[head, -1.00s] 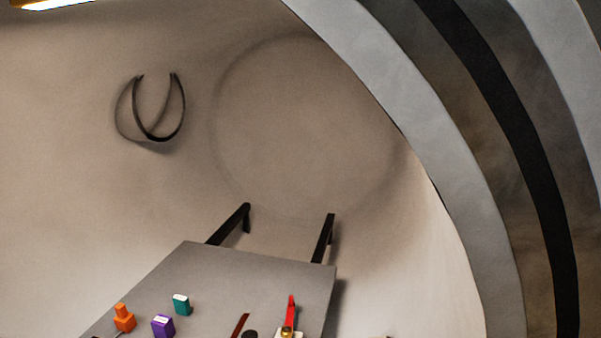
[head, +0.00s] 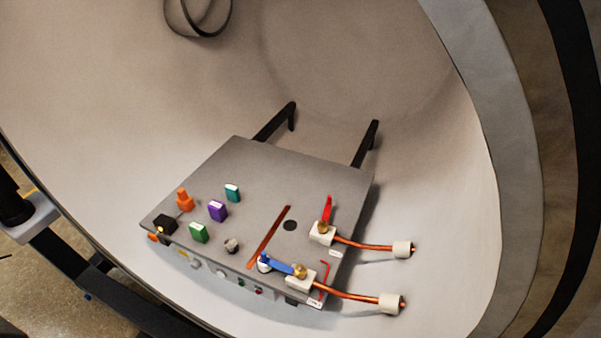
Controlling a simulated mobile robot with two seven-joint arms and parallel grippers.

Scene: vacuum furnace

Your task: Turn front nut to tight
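The front fitting is a brass nut (head: 299,271) on a white block (head: 300,283) at the panel's front right corner. A blue lever (head: 279,266) extends left from it. A copper tube (head: 345,293) runs right from the block to a white end block (head: 391,303). A similar rear fitting (head: 322,230) has a red lever (head: 327,209) pointing up and its own copper tube. How tight the front nut is cannot be told. Neither of my grippers shows.
The grey panel (head: 250,165) lies inside the round chamber (head: 90,110). It carries an orange part (head: 185,200), purple block (head: 217,211), teal block (head: 232,193), green block (head: 198,232) and a copper strip (head: 268,238). Two black rails stick out behind. The rim curves along the right.

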